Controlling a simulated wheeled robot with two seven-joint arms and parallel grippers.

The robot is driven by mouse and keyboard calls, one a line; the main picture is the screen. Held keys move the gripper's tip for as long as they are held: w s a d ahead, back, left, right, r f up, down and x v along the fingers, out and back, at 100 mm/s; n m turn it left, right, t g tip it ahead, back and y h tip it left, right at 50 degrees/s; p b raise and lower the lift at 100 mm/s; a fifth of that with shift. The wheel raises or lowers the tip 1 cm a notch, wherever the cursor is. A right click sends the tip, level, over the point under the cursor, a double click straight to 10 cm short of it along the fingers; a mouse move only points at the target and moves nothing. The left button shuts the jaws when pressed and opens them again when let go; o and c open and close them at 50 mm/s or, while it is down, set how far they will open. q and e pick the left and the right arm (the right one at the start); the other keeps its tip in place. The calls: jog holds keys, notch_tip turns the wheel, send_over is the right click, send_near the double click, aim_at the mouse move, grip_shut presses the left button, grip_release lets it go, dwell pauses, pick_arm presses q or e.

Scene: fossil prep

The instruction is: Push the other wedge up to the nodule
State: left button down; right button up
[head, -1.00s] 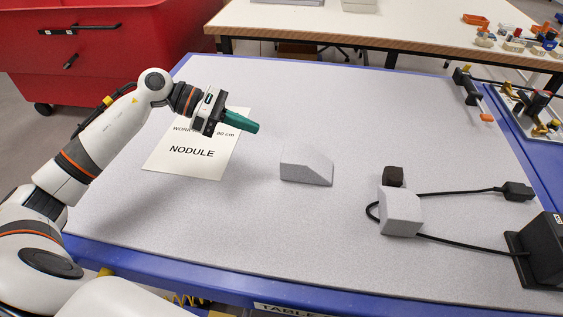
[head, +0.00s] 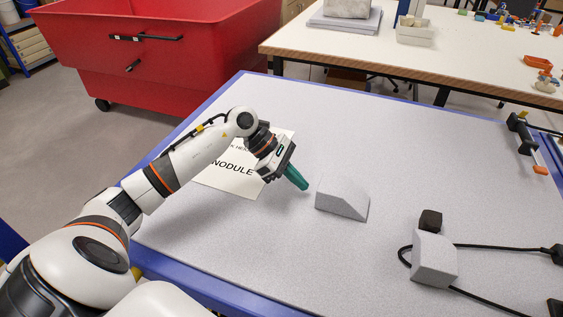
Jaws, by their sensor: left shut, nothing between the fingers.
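A light grey wedge (head: 342,201) lies on the worktable, its slope falling to the right. A second light grey wedge (head: 434,261) lies farther right, with a small dark brown block (head: 431,220) right behind it; I cannot tell whether they touch. That block may be the nodule. My left gripper (head: 303,186) has teal fingers, shut and empty, pointing down to the right. Their tips are just left of the first wedge, with a small gap in the picture. A white sheet reading "NODULE" (head: 229,181) lies partly hidden behind my left gripper. My right gripper is out of view.
A black cable (head: 500,246) loops around the second wedge and runs right to black connectors (head: 556,254). A black clamp with an orange tip (head: 524,140) is at the table's right edge. The grey tabletop (head: 330,130) behind the first wedge is clear. A red bin (head: 190,70) stands beyond.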

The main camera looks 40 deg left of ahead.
aim_at(364, 201)
pick_arm(q)
jog(key=shift+w+d, duration=0.15)
jog(key=shift+d, duration=0.4)
jog(key=shift+w+d, duration=0.15)
jog(key=shift+d, duration=0.4)
jog(key=shift+d, duration=0.25)
jog(key=w+d+b, duration=0.1)
jog(key=d, duration=0.2)
jog(key=w+d+b, duration=0.1)
jog(key=d, duration=0.3)
jog(key=w+d+b, duration=0.1)
jog(key=d, duration=0.3)
jog(key=shift+w, duration=0.15)
jog(key=shift+a, duration=0.1)
